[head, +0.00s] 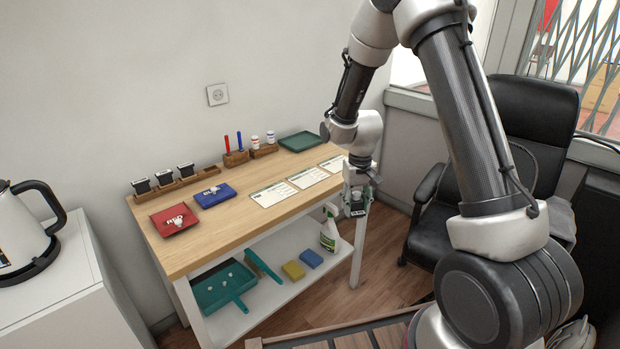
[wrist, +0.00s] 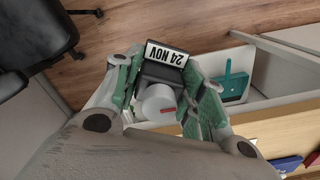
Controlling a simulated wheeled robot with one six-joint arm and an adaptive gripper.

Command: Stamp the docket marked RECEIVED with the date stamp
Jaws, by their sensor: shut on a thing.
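My gripper (head: 358,188) is shut on the date stamp (head: 357,211), off the right front edge of the counter and clear of its top. In the wrist view my gripper (wrist: 165,100) has its green-padded fingers around the stamp (wrist: 167,55), a dark block with a white round knob and a label reading 24 NOV. Three white and green dockets lie in a row on the counter: a left docket (head: 273,194), a middle docket (head: 307,177) and a right docket (head: 333,163). Their markings are too small to read.
A wooden rack (head: 175,183) with several dark stamps stands at the counter's back left. A pen holder (head: 236,158), small bottles (head: 270,137) and a green tray (head: 300,141) line the back. A spray bottle (head: 330,230) stands on the lower shelf. A black chair (head: 455,225) is right.

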